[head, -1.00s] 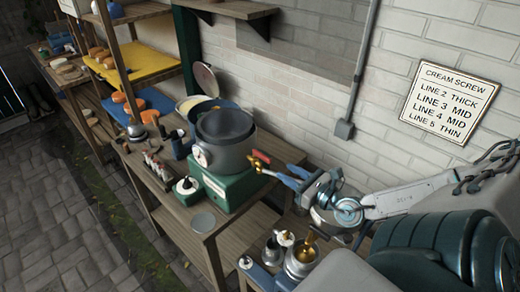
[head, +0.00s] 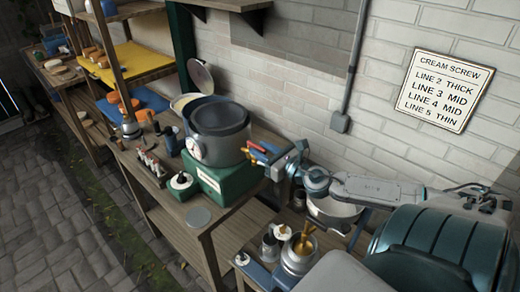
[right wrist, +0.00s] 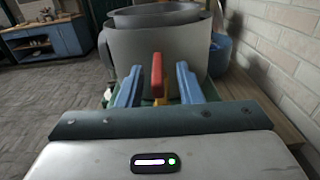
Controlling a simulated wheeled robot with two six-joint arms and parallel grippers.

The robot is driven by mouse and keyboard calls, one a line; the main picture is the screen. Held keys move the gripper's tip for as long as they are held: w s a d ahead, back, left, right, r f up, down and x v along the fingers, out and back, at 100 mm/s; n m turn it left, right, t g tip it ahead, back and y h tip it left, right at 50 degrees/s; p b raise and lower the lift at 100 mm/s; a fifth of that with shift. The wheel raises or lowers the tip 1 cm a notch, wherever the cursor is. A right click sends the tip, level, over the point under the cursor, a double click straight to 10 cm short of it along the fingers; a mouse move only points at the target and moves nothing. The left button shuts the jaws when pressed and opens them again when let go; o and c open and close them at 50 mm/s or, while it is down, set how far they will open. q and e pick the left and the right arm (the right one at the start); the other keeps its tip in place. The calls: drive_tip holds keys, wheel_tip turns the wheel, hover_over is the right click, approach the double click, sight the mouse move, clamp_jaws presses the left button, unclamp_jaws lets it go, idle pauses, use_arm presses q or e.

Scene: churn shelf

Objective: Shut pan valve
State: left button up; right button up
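The grey pan (head: 219,132) stands on a green base (head: 225,180) on the wooden bench, with a round dial on its front. The valve's red handle (head: 262,146) sticks out from the pan's right side. My right gripper (head: 259,154) is at the valve, its blue fingers reaching toward the pan. In the right wrist view the red handle (right wrist: 157,76) stands upright between the two open fingers, with a gap on each side. A bit of yellow shows below the handle; the rest of the valve is hidden. My left gripper is not in view.
A grey bowl (head: 334,211) and a metal can with a golden spout (head: 301,253) stand below my right arm. The brick wall is close behind.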

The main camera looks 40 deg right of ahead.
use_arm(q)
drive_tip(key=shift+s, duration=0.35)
use_arm(e)
drive_tip(key=shift+w+a+r, duration=0.1)
drive_tip(key=shift+w+a, duration=0.05)
drive_tip(key=shift+w, duration=0.25)
clamp_jaws()
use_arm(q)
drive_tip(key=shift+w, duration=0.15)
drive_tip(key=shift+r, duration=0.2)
